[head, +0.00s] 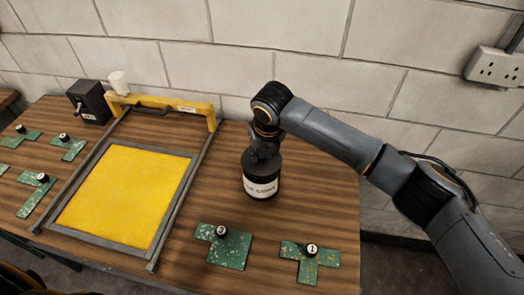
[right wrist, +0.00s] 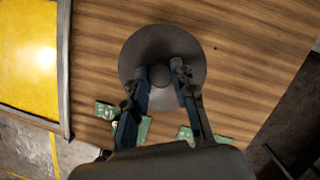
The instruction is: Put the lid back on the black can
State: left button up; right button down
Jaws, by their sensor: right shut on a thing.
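The black can (head: 260,188) with a white label stands upright on the wooden table. My right gripper (head: 263,150) is directly above it, pointing down. In the right wrist view, my right gripper (right wrist: 160,75) is shut on the round knob of the dark grey lid (right wrist: 163,40), one finger on each side. The lid covers the can's top from above, hiding its mouth. In the head view the lid is at or very near the rim; I cannot tell whether it is fully seated. My left gripper is not in view.
A yellow panel in a grey frame (head: 125,195) with a yellow crossbar (head: 160,103) lies left of the can. Green pieces with numbered knobs (head: 223,248) (head: 311,262) lie in front. A black box (head: 88,101) and white cup (head: 118,82) stand at the back left.

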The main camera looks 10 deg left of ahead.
dwell(0.6)
jog(key=shift+f+p, duration=0.15)
jog(key=shift+p, duration=0.25)
dwell(0.5)
dwell(0.6)
dwell(0.3)
jog(key=c, duration=1)
grip_release()
jog(key=shift+o, duration=0.4)
jog(key=o, duration=0.4)
jog(key=shift+p, duration=0.3)
